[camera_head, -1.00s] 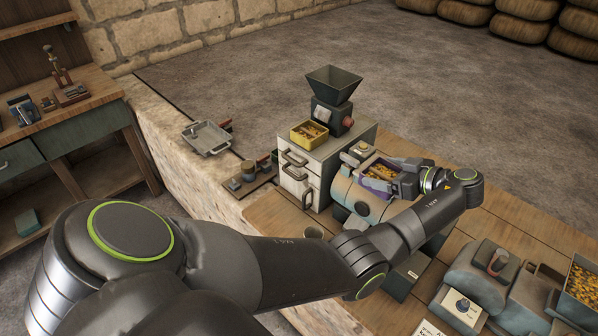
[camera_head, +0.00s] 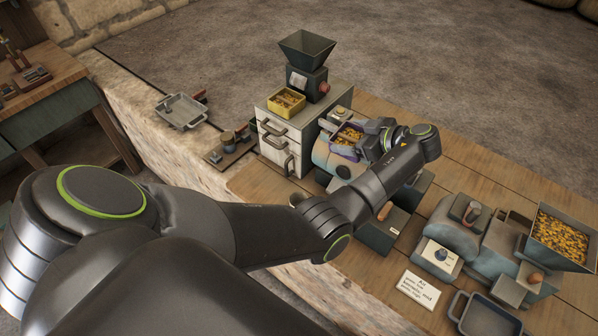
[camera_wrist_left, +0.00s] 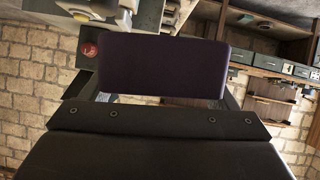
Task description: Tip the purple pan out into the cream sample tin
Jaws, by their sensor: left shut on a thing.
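The purple pan (camera_head: 343,152) is in the head view, holding yellow-brown bits, over or in front of a blue-grey machine on the bench. My left gripper (camera_head: 368,142) is shut on its right side; the fingertips are hard to make out. In the left wrist view a purple wall of the pan (camera_wrist_left: 165,65) stands in front of the gripper, and its contents are hidden. The pan looks about level. A small round tin (camera_head: 297,199) shows just above my left forearm, mostly hidden; I cannot tell whether it is the cream sample tin. My right gripper is not in view.
A yellow tray (camera_head: 287,102) with bits sits on a drawer cabinet (camera_head: 277,126), beside a hopper machine (camera_head: 306,62). A grey pan (camera_head: 181,110) lies on the stone ledge. A filled hopper (camera_head: 560,240) and an empty tray (camera_head: 488,318) are at right.

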